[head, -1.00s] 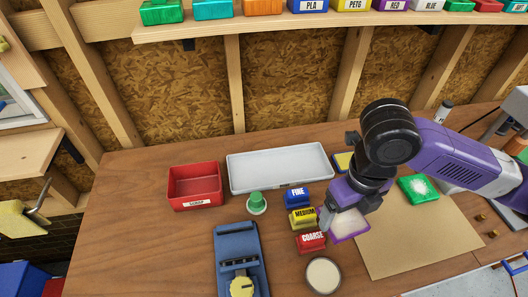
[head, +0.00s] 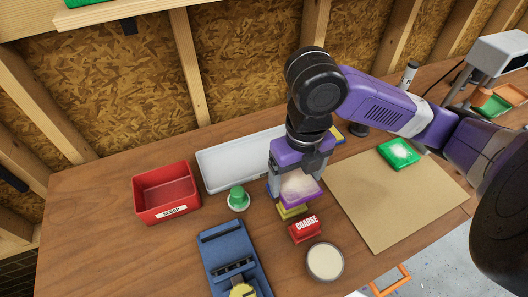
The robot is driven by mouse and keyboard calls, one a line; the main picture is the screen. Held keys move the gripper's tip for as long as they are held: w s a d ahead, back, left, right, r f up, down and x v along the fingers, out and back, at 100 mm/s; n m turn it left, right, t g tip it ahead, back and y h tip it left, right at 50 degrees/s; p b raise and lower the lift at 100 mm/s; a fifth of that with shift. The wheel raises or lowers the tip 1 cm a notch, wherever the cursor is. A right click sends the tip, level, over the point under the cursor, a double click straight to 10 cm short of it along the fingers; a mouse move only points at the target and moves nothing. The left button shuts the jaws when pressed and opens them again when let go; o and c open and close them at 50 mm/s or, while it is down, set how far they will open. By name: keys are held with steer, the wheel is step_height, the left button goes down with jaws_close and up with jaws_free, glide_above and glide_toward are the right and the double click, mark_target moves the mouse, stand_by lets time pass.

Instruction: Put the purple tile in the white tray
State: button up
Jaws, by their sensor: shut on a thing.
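The purple tile (head: 299,187), with a whitish patch on its face, is held in my gripper (head: 298,180). My gripper is shut on it and holds it over the labelled sanding blocks, hiding the blue one almost wholly and much of the yellow block (head: 291,212). The white tray (head: 222,166) lies at the back of the bench, to the left of my gripper. Its right end is hidden behind my arm. The part of the tray that shows looks empty.
A red scrap bin (head: 166,195) stands left of the tray. A green-topped jar (head: 238,198) stands in front of the tray. The red COARSE block (head: 305,228), a round cream-coloured tub (head: 325,262) and a blue tool (head: 233,258) are nearer. A green tile (head: 398,153) lies on brown cardboard (head: 390,200).

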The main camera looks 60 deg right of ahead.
steer(key=p, duration=0.5)
glide_toward(265, 153)
steer(key=shift+s+a+f, duration=0.1)
steer(key=shift+f, duration=0.35)
steer(key=shift+s+a+f, duration=0.1)
steer(key=shift+f, duration=0.3)
steer(key=shift+f+p, duration=0.6)
steer(key=shift+f, duration=1.4)
steer(key=shift+w+d+f, duration=0.1)
steer(key=shift+w+f, duration=0.05)
steer(key=shift+f, duration=0.4)
steer(key=o, duration=1.5)
steer(key=shift+o, duration=0.2)
step_height(265, 153, up, 12)
steer(key=b, duration=0.2)
steer(key=shift+r, duration=0.2)
